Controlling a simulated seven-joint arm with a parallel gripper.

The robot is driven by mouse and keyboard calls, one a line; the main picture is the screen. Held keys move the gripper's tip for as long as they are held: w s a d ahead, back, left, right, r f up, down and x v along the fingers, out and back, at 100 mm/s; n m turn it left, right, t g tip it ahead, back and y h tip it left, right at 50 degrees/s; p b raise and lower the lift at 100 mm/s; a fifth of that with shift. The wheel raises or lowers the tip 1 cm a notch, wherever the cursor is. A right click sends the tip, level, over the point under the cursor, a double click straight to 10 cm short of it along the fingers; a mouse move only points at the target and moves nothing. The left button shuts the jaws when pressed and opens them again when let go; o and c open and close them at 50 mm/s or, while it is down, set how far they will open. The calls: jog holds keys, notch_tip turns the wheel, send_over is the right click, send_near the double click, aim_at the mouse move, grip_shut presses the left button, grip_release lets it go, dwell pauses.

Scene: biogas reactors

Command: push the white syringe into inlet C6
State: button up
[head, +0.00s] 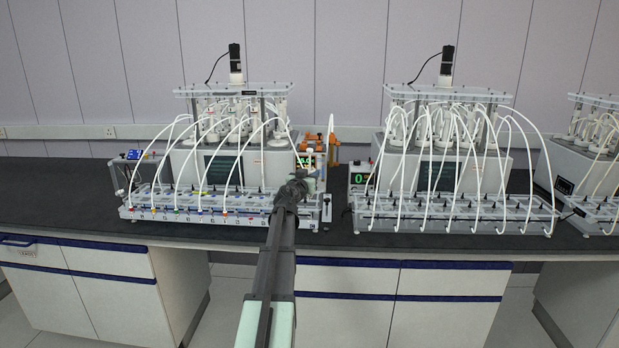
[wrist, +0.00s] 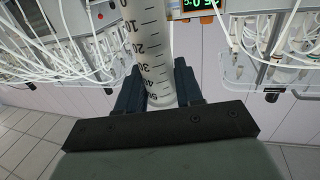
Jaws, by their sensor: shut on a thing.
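The white syringe (wrist: 150,45) has a clear barrel with black volume marks. It stands between the two dark fingers of my gripper (wrist: 157,85) in the wrist view. My gripper is shut on it, and the syringe's upper part runs out of the top of the frame. In the head view my gripper (head: 303,180) is over the right end of the left reactor's front rack (head: 195,208). The syringe is too small to make out surely there. The rack carries a row of inlets with coloured marks. Its labels are too small to read, so I cannot tell which is C6.
White tubes (head: 158,160) arch over the left reactor's rack. A second reactor (head: 450,165) with more tubes stands to the right, with a green-digit display (head: 361,179) beside it. Orange parts (head: 312,139) stand behind my gripper. The dark bench top (head: 60,190) is clear at the left.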

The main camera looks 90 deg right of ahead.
jog(key=shift+r, duration=1.5)
jog(key=shift+w, duration=0.1)
jog(key=w+f+n+t, duration=0.1)
jog(key=w+f+t, duration=0.15)
jog(key=w, duration=1.05)
jog(key=w+f+n+t, duration=0.1)
jog(key=w+f, duration=0.3)
jog(key=w, duration=0.9)
jog(key=shift+s+f+m+g, duration=0.5)
jog(key=shift+s+f+g, duration=0.45)
jog(key=shift+f, duration=0.2)
jog(key=shift+s+f+m+g, duration=0.5)
jog(key=shift+s+f+g, duration=0.35)
jog(key=shift+f, duration=0.25)
jog(key=shift+f, duration=1)
dwell(0.5)
